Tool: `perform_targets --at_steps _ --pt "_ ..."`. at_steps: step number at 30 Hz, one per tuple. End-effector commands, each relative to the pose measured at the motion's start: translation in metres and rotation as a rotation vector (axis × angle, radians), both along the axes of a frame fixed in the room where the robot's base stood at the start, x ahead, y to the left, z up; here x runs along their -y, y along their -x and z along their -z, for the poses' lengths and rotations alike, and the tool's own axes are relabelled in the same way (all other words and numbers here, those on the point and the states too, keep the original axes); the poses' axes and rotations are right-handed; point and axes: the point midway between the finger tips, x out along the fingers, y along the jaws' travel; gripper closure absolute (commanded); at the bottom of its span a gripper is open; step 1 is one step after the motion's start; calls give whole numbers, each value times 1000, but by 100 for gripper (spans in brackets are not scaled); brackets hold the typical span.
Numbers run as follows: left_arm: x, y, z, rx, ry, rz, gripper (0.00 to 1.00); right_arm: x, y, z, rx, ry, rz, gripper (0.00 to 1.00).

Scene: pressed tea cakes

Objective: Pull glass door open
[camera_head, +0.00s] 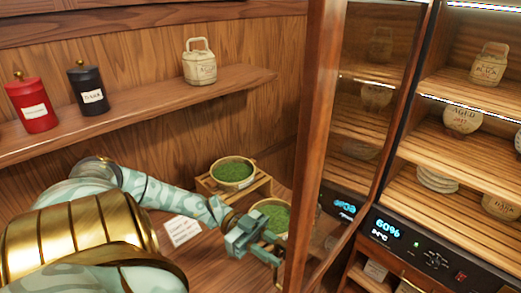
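The glass door (362,120) has a wooden frame and stands ajar, swung out from the lit cabinet (455,215). Its frame edge (308,150) points toward me, and the cabinet shelves are in plain view to its right. My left gripper (268,247) is on the left side of the door, low down, close to the frame edge. Whether it touches the door is unclear. Its fingers are small and partly turned away, so I cannot tell whether they are open or shut. I see no door handle. My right gripper is not in view.
Round baskets of green tea leaves (233,172) stand left of the door, one close behind my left gripper. A small card (183,230) is beside them. A wall shelf (140,110) holds a red canister (32,106), a black canister (88,90) and a pale jar (200,66).

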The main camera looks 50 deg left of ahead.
Motion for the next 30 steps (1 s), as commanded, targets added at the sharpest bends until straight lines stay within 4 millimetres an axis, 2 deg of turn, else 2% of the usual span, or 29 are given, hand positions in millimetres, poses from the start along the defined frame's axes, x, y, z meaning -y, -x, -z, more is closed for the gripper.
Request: perform_targets --at_steps 5,12,18,24,30 --pt "-32 8 4 -5 -6 -3 71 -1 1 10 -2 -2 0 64" --pt "-97 26 5 -4 -7 -2 71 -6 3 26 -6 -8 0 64" --pt "-136 36 4 -3 -4 -3 71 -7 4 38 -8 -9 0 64" --pt "-153 41 1 -2 -3 -1 71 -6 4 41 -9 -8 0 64" --pt "-154 42 0 -1 -2 -1 71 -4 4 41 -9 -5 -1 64"
